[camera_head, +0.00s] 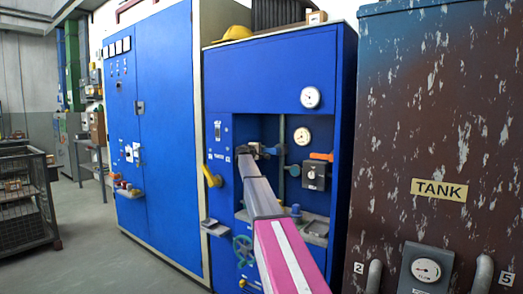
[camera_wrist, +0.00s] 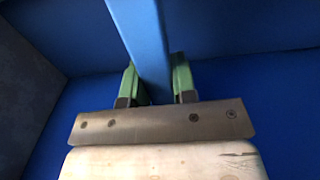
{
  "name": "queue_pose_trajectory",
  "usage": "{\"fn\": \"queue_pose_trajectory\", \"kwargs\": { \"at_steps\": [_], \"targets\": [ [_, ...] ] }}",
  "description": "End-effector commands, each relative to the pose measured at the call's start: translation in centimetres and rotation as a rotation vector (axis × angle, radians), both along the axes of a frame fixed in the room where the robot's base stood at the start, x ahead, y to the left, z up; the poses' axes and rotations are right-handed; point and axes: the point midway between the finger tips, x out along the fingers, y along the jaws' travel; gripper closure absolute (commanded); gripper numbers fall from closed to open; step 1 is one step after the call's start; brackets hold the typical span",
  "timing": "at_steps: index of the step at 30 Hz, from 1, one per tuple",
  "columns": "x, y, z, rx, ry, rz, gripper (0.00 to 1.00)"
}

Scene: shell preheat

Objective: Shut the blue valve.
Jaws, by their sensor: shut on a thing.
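A blue bar-like handle (camera_wrist: 143,40) runs down from the top of the wrist view between my two green fingers. It looks like the handle of the blue valve; the valve's body does not show there. My gripper (camera_wrist: 155,84) is shut on this bar, one finger on each side. In the head view my arm reaches into the recess of the blue cabinet (camera_head: 280,75), and my gripper (camera_head: 261,150) is at the recess's upper left part. There the handle is hidden or too small to make out.
Near my arm are a yellow lever (camera_head: 212,176), an orange handle (camera_head: 321,156), a grey box with a dial (camera_head: 314,176) and a teal handwheel (camera_head: 243,249). A rusty tank (camera_head: 440,120) stands close on the right.

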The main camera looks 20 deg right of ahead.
Motion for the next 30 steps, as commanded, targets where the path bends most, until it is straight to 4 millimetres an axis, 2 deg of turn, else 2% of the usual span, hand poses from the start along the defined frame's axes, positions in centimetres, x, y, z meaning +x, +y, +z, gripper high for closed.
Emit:
{"fn": "queue_pose_trajectory", "kwargs": {
  "at_steps": [14,15,16,17,30],
  "targets": [
    [-0.11,0.06,-0.28,-0.010,0.015,0.000,1.00],
    [-0.11,0.06,-0.29,-0.011,0.016,0.000,0.61],
    [-0.11,0.06,-0.29,-0.010,0.015,0.000,0.52],
    [-0.10,0.05,-0.28,-0.010,0.015,0.000,0.49],
    [-0.54,0.63,-0.17,-0.008,0.010,0.001,0.49]
  ]
}}
